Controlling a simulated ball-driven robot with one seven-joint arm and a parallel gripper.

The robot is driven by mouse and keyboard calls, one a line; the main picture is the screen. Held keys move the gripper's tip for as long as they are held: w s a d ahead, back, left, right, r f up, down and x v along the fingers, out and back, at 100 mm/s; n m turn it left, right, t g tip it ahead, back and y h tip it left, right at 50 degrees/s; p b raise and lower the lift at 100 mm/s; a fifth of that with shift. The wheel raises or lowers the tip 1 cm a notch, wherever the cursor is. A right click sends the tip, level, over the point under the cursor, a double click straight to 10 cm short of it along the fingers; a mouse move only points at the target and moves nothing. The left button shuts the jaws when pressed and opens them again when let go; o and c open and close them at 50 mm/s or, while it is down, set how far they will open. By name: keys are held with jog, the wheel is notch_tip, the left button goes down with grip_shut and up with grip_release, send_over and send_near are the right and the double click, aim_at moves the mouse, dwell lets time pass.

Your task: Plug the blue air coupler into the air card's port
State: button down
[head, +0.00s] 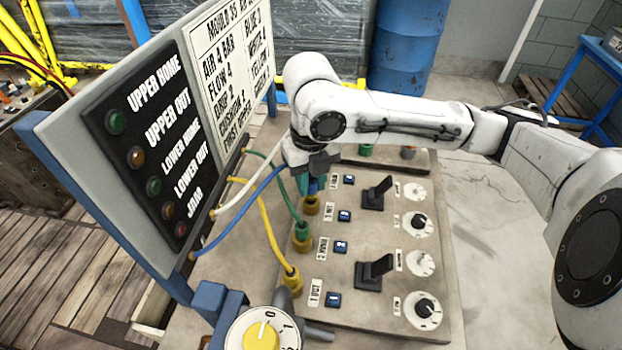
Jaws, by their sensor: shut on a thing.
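My gripper (311,178) is shut on the blue air coupler (313,187), of which only a small part shows between the fingers. The coupler is just above a brass-coloured port (311,205) on the panel (350,318). I cannot tell whether its tip is in that port. The blue hose (238,216) runs from the board's lower edge up to the gripper. The port label reading "1 OUT" (316,293) is at the near end.
The yellow hose (268,232) ends at the nearest port, the green hose (287,199) at the port behind it. The white hose (246,187) goes behind my gripper. Black levers (375,270) and round dials (422,308) stand right of the ports. A yellow-knobbed dial (262,336) is in front.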

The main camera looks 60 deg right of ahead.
jog(key=shift+f+b, duration=1.05)
jog(key=shift+f, duration=0.1)
dwell(1.4)
jog(key=shift+c, duration=2.2)
grip_release()
jog(key=shift+r, duration=0.15)
jog(key=shift+r+p, duration=3)
jog(key=shift+r, duration=0.65)
